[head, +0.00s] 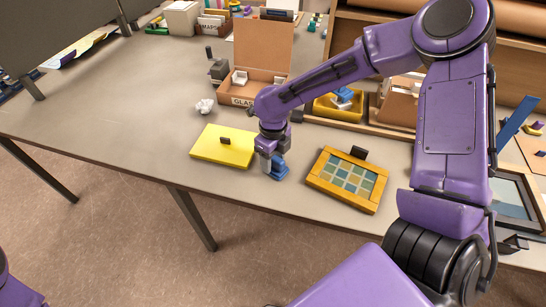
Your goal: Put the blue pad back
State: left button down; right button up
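A small blue pad (279,172) is at the fingertips of my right gripper (271,162), near the front edge of the table. It lies between a flat yellow pad with a dark knob and a wooden-framed tile panel. The gripper points down and its fingers partly cover the blue pad. The view is too small to tell whether the fingers are closed on it, or whether it touches the table. My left gripper is out of view.
The yellow pad (222,151) is left of the gripper and the framed panel (336,190) right. Behind stand an open cardboard box (262,60) and a yellow bin (335,112) with a blue-and-white item in it. Crumpled paper (204,106) lies left.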

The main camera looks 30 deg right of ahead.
notch_tip(320, 180, up, 12)
jog(key=shift+r+b, duration=0.15)
jog(key=shift+b, duration=0.25)
dwell(0.4)
